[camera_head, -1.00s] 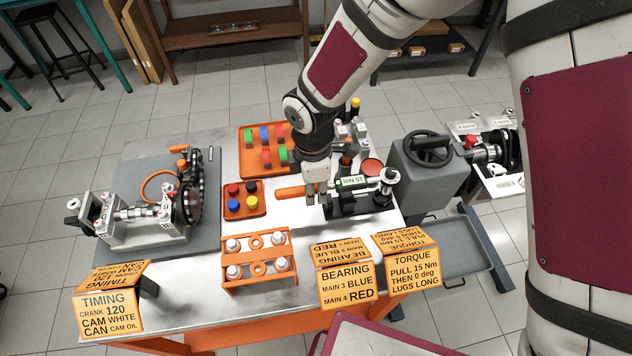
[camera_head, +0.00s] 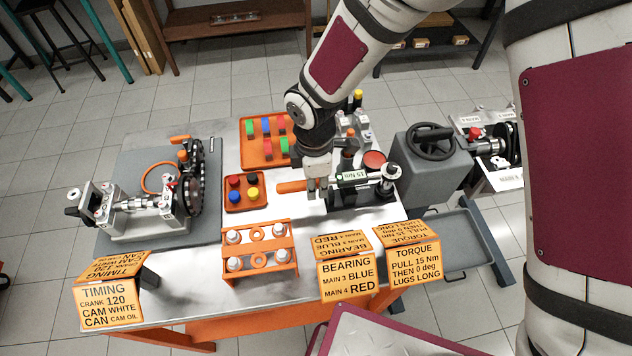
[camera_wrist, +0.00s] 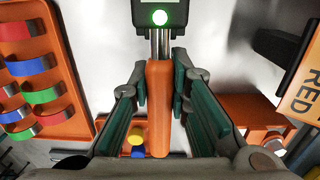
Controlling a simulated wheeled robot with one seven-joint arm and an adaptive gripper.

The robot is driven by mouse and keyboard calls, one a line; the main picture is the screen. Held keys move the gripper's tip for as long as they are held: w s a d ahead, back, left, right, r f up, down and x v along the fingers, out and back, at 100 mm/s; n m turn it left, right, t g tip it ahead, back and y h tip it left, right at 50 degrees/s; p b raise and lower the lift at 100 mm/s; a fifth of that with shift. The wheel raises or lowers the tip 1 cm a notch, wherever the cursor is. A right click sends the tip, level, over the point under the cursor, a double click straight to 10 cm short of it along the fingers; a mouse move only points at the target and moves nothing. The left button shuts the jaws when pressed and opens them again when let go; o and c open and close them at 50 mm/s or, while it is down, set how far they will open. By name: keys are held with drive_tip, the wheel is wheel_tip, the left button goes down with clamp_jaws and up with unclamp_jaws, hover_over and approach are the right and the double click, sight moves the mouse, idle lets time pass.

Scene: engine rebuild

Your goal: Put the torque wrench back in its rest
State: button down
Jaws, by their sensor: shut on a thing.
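The torque wrench has an orange handle (camera_head: 291,187), a silver shaft and a dark body with a "15 Nm" display (camera_head: 352,176). It lies roughly level over the right part of the bench, its head to the right. In the wrist view its orange handle (camera_wrist: 160,110) runs up the middle, and a green light shows on its body (camera_wrist: 160,16). My gripper (camera_head: 317,189) is shut on the handle, a finger on each side in the wrist view (camera_wrist: 159,85). The black rest (camera_head: 347,200) is under the body; I cannot tell whether the wrench touches it.
An orange tray of coloured rings (camera_head: 262,155) and a smaller tray of caps (camera_head: 246,203) lie to the left. An orange rack (camera_head: 258,262) and instruction signs (camera_head: 346,280) stand in front. A grey machine with a handwheel (camera_head: 430,165) stands right of the bench.

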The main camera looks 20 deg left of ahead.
drive_tip(key=shift+f+b, duration=0.8)
drive_tip(key=shift+f, duration=0.65)
idle(0.7)
drive_tip(key=c, duration=1.8)
unclamp_jaws()
drive_tip(key=shift+o, duration=0.2)
drive_tip(key=shift+r+p, duration=0.6)
drive_tip(key=shift+r, duration=0.95)
drive_tip(key=o, duration=0.6)
wheel_tip(320, 180, up, 12)
drive_tip(key=shift+s+f, duration=0.1)
